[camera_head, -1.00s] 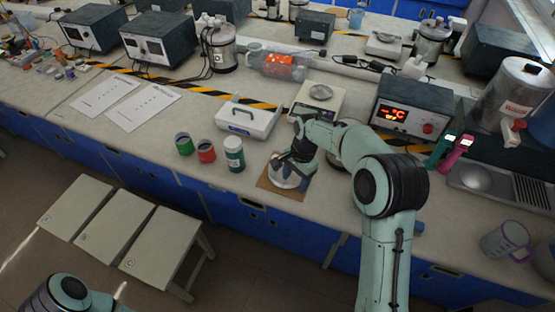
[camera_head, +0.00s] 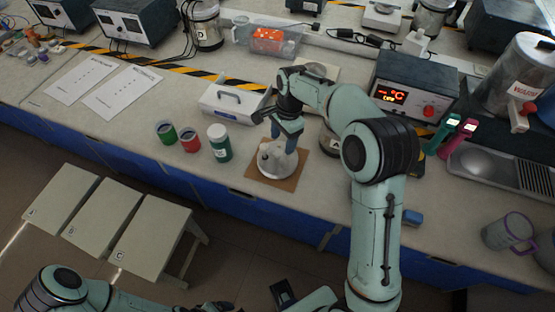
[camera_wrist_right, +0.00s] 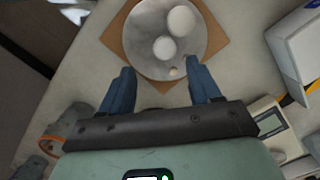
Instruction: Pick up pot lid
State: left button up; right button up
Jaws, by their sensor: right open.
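The pot lid (camera_head: 275,162) is a round, silvery metal disc on a brown square mat (camera_head: 257,180) near the bench's front edge. The right wrist view shows the lid (camera_wrist_right: 143,40) from above, with two pale round shapes and a small knob on it. My right gripper (camera_head: 288,134) is over the far side of the lid, pointing down. In the right wrist view its two blue fingers (camera_wrist_right: 163,78) are spread and empty, with the lid just beyond their tips.
Green (camera_head: 166,132), red (camera_head: 190,139) and white-capped green (camera_head: 219,144) containers stand left of the mat. A white box with a handle (camera_head: 232,102) is behind them. A heater with a red display (camera_head: 412,88) stands to the right. Stools (camera_head: 152,232) are in front of the bench.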

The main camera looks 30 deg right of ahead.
aim_at(278, 151)
jog(key=f, duration=0.1)
jog(key=a+f, duration=0.1)
jog(key=f, duration=0.3)
jog(key=shift+w+a+f, duration=0.15)
jog(key=shift+w+f, duration=0.1)
jog(key=shift+w, duration=0.05)
jog(key=shift+c, duration=0.3)
jog(key=shift+r, duration=0.1)
grip_shut()
